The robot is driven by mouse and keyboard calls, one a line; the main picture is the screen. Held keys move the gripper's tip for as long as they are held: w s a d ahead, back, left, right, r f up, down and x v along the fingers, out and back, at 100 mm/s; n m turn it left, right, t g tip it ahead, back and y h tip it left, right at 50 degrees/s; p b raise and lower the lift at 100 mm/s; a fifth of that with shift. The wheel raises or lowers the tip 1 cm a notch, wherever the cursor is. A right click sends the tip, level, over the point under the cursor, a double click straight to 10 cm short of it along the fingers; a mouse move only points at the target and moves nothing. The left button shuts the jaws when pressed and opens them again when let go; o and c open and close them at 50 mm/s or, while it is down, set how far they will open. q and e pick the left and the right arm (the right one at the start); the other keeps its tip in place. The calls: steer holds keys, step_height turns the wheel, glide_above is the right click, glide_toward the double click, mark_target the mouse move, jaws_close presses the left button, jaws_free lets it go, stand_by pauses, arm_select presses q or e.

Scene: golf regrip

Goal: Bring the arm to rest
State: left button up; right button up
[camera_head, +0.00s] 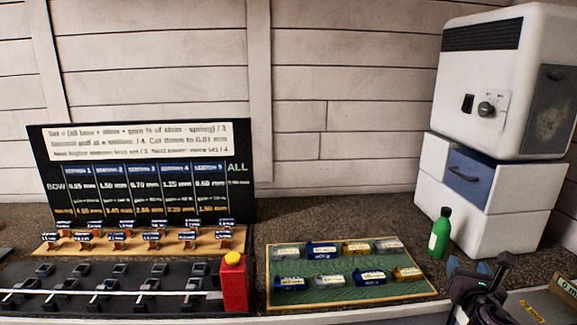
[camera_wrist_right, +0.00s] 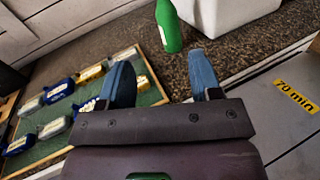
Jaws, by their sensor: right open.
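My right gripper (camera_head: 478,268) is at the lower right of the head view, over the front edge of the bench, to the right of the green tray and below the green bottle. In the right wrist view its two blue fingers (camera_wrist_right: 166,84) stand apart with nothing between them. My left gripper does not show in either view.
A green bottle (camera_head: 440,233) stands before a white cabinet (camera_head: 490,215).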

steer(key=s+a+f+m+g+y, duration=0.1)
steer(key=s+a+f+m+y, duration=0.3)
steer(key=m, duration=0.6)
steer(key=s+a+f+m+g+y, duration=0.1)
steer(key=s+a+f+m+y, duration=0.15)
steer(key=a+f+m, duration=0.5)
steer(key=s+f+m+g, duration=0.1)
steer(key=s+f+m, duration=0.5)
steer(key=s, duration=0.4)
steer(key=s+f+m+g+h, duration=0.1)
steer(key=s+f+m+g, duration=0.1)
steer(key=s+f+m, duration=0.5)
steer(key=s, duration=0.3)
steer(key=shift+s+a+f, duration=0.35)
steer(key=shift+c, duration=0.4)
